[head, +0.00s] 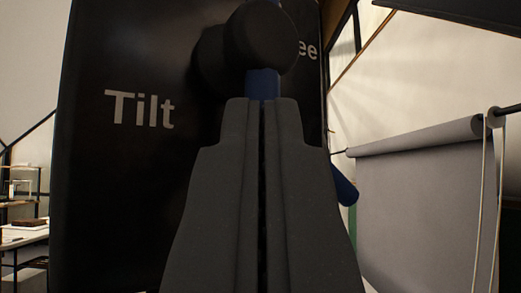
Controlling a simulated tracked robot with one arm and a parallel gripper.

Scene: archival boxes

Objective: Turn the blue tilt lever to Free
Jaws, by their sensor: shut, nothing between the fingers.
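A black panel (120,190) fills the left and middle of the view, with white lettering "Tilt" at left and the letters "ee" at upper right, the rest of that word hidden. A round black hub (260,35) stands out from the panel at the top. A short blue piece (262,84) of the tilt lever shows just below the hub, above my fingertips. My gripper (262,101) is shut and empty, pointing up at this blue piece; I cannot tell whether they touch. Another blue rod end (344,186) shows right of my gripper; whether it joins the lever is hidden.
A grey backdrop roll (420,205) hangs at right, with a cord beside it. A table (25,235) and shelving stand far off at lower left. A dark shape juts in at the upper right corner. Open space lies between panel and backdrop.

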